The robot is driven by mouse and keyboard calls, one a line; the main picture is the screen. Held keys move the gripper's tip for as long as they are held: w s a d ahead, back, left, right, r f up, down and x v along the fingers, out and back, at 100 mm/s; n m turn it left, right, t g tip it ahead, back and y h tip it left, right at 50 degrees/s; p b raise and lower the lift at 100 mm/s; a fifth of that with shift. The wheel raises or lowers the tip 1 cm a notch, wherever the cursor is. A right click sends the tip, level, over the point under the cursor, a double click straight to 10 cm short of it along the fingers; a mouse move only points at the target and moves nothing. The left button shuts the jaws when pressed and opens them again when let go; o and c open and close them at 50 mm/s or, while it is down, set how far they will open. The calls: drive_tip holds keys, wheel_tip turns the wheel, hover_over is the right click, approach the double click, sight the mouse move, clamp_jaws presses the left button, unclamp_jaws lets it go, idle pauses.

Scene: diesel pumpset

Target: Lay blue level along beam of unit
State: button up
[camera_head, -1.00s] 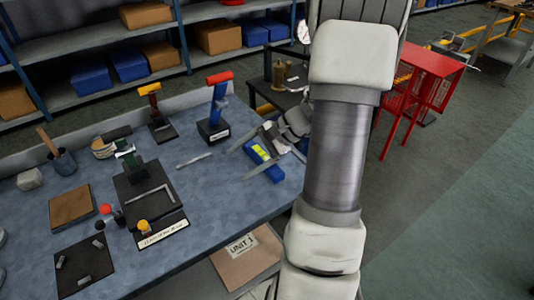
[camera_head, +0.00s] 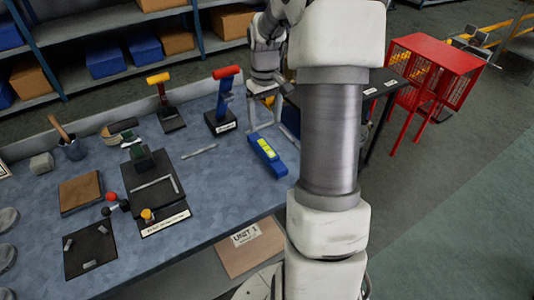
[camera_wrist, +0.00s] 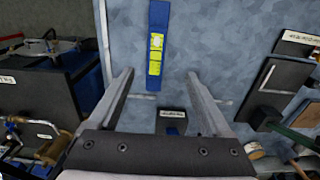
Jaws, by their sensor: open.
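The blue level (camera_head: 267,155) with yellow-green vial windows lies flat on the blue-grey bench, near its right edge. It also shows in the wrist view (camera_wrist: 157,45), running up the picture beyond and between my fingertips. My gripper (camera_head: 265,125) is open and empty, pointing down over the bench just behind the level in the head view. In the wrist view my two fingers (camera_wrist: 160,75) are spread wide with nothing between them. A "UNIT 1" label (camera_head: 245,235) sits on a brown board under the bench front. I cannot make out a beam of the unit.
A red-handled stand (camera_head: 222,100) and yellow-handled stand (camera_head: 168,103) are left of the level. A thin metal bar (camera_head: 199,151) lies nearby. A dark side table (camera_head: 345,115) with equipment and a red cage cabinet (camera_head: 435,75) stand right. Bench around the level is clear.

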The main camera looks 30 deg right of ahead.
sight(266, 148)
wheel_tip(266, 148, down, 8)
drive_tip(key=shift+f+b, duration=0.25)
drive_tip(key=shift+b, duration=0.2)
drive_tip(key=shift+w+d+f+b, duration=0.1)
drive_tip(key=shift+d+f, duration=0.05)
drive_tip(key=shift+f, duration=0.75)
drive_tip(key=shift+w+d+f+b, duration=0.1)
drive_tip(key=shift+w+d+f, duration=0.05)
drive_tip(key=shift+f, duration=0.7)
drive_tip(key=shift+w+d+f+b, duration=0.1)
drive_tip(key=shift+d+f, duration=0.05)
drive_tip(key=shift+f, duration=0.75)
clamp_jaws()
drive_tip(key=shift+r, duration=0.1)
